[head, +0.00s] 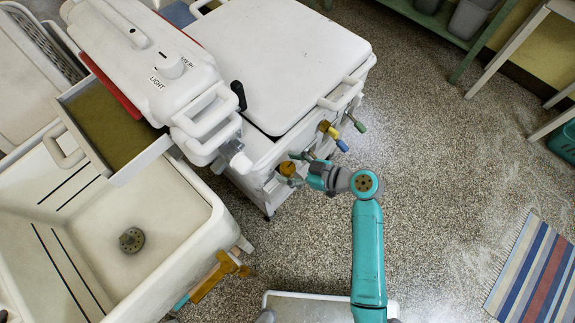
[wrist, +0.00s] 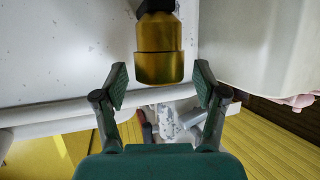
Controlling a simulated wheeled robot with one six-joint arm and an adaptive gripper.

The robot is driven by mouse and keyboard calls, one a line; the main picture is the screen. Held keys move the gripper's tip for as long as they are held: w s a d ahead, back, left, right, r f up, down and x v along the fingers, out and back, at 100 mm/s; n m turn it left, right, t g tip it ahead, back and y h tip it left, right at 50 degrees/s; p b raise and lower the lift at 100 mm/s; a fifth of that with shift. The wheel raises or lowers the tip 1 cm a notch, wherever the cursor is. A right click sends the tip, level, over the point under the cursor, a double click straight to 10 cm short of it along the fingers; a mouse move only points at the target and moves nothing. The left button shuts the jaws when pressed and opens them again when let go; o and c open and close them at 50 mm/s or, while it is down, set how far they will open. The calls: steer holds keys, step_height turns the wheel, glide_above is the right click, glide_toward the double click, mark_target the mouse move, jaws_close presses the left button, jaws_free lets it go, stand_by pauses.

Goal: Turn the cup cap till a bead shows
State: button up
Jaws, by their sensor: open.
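The brass cup cap (wrist: 160,66) is at the top centre of the wrist view, a stepped cylinder with a dark fitting above it. My gripper (wrist: 160,86) is open, with one finger to each side of the cap's lower end and a gap on both sides. No bead shows on the cap. In the head view a small brass piece (head: 287,168), which looks like the same cap, is at the washer's lower front corner. My gripper (head: 297,172) is right beside it there, and its fingers are partly hidden.
The white washer (head: 290,60) has brass valves with blue (head: 342,145) and green (head: 360,126) handles close by. A white sink (head: 150,235) with a brass tap (head: 213,277) stands at the left. The speckled floor (head: 440,170) to the right is clear up to a striped rug (head: 535,275).

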steer(key=shift+w+a+f, duration=0.1)
steer(key=shift+a+f, duration=0.1)
steer(key=shift+a, duration=0.15)
steer(key=shift+c, duration=0.2)
steer(key=c, duration=1.1)
steer(key=shift+m, duration=0.3)
steer(key=m+t+h, duration=0.2)
steer(key=m+t, duration=0.1)
steer(key=shift+t, duration=0.4)
steer(key=shift+m+t+h, duration=2)
steer(key=shift+m+h, duration=0.6)
steer(key=shift+m, duration=0.3)
steer(key=shift+a+m+t+h, duration=0.1)
steer(key=shift+m+t+h, duration=0.4)
steer(key=shift+m+h, duration=2.55)
steer(key=shift+m+g+h, duration=0.5)
steer(key=shift+m+h, duration=1.15)
steer(key=shift+h, duration=0.7)
